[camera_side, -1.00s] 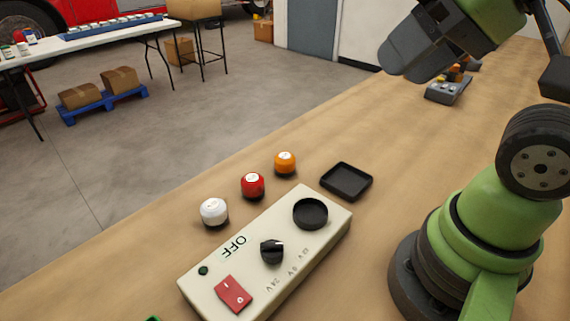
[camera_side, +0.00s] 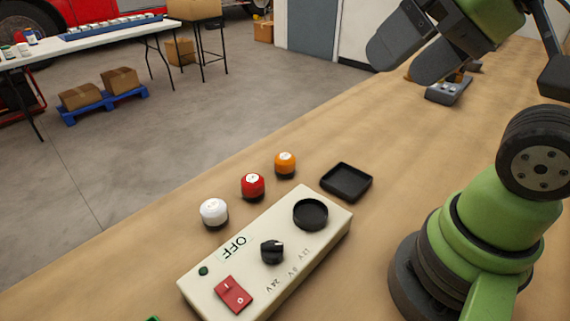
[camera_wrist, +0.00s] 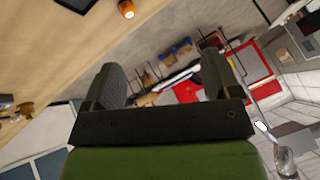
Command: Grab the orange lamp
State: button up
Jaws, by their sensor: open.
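The orange lamp (camera_side: 285,164) stands upright on the wooden table, the farthest of a row with a red lamp (camera_side: 252,186) and a white lamp (camera_side: 213,211). In the wrist view the orange lamp (camera_wrist: 127,10) shows at the top edge. My gripper (camera_side: 401,58) is above the table at the upper right, well away from the lamp. Its two fingers are apart with nothing between them, as the wrist view also shows (camera_wrist: 160,85).
A cream control box (camera_side: 225,255) with a black round socket, a knob and a red switch lies in front of the lamps. A black tray (camera_side: 346,181) sits right of the orange lamp. A grey device (camera_side: 449,90) stands farther back. The table between is clear.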

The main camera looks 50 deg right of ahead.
jog(key=w+d+n+g, duration=0.2)
jog(key=w+g, duration=0.1)
jog(key=w, duration=0.7)
jog(key=n+g+h, duration=0.2)
jog(key=n+g, duration=0.1)
jog(key=n, duration=0.1)
send_over(286, 156)
jog(key=s+a, duration=0.1)
jog(key=a, duration=0.1)
notch_tip(286, 156, down, 14)
jog(key=shift+n+g, duration=0.5)
jog(key=shift+g, duration=0.1)
jog(key=f, duration=0.3)
jog(key=w+d+f, duration=0.1)
jog(key=f, duration=0.6)
jog(key=shift+w+d+f, duration=0.1)
jog(key=shift+w+d, duration=0.05)
jog(key=shift+d, duration=0.05)
jog(key=f, duration=0.5)
jog(key=shift+s+d+f, duration=0.2)
jog(key=shift+d+f, duration=0.1)
jog(key=shift+f, duration=0.05)
jog(key=shift+c, duration=0.3)
jog(key=c, duration=1)
